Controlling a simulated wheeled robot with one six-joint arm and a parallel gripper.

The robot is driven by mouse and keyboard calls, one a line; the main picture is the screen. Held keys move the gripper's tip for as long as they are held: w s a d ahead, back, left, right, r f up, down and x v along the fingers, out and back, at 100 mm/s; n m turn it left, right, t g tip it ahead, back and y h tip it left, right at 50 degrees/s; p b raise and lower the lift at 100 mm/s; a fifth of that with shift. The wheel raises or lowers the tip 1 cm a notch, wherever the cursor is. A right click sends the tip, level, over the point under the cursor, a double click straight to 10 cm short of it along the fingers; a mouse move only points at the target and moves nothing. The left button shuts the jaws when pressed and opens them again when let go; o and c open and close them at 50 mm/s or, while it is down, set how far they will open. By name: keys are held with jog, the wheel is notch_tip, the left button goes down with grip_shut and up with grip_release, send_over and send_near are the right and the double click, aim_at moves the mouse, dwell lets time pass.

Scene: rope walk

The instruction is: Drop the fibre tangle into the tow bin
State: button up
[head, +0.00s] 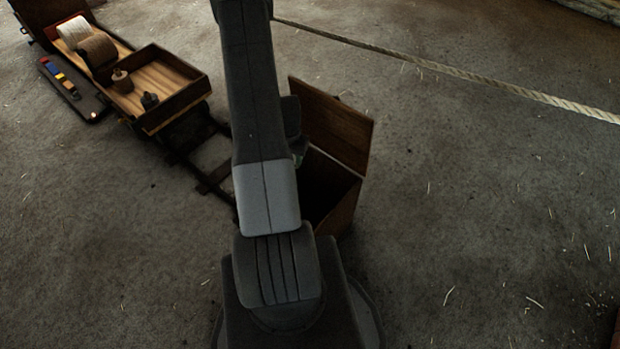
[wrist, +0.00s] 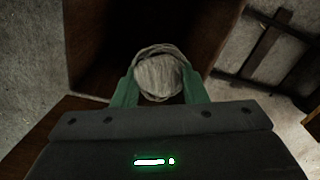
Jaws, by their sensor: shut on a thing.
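In the wrist view my gripper (wrist: 160,90) has its green fingers shut on the fibre tangle (wrist: 159,74), a pale grey-beige ball of strands. The tangle is over the dark opening of the tow bin (wrist: 222,22), a brown wooden box. In the head view the tow bin (head: 343,210) stands behind my arm with its lid (head: 335,125) raised. My arm hides most of the gripper, the tangle and the left part of the bin there. The bin's inside is too dark to make out.
A wooden cart (head: 185,103) with rolls and small weights stands on rails (head: 212,178) left of the bin. A tray with coloured pieces (head: 70,88) lies beside it. A taut rope (head: 460,73) crosses the upper right. The floor at right is mostly clear.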

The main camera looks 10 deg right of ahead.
jog(key=d+f+m+b, duration=0.4)
jog(key=d+f+b, duration=0.2)
jog(key=f+b, duration=0.4)
notch_tip(320, 180, down, 3)
jog(key=shift+r+b, duration=0.15)
jog(key=shift+b, duration=0.2)
jog(key=shift+s, duration=0.1)
jog(key=o, duration=1)
notch_tip(320, 180, up, 14)
jog(key=p, duration=0.3)
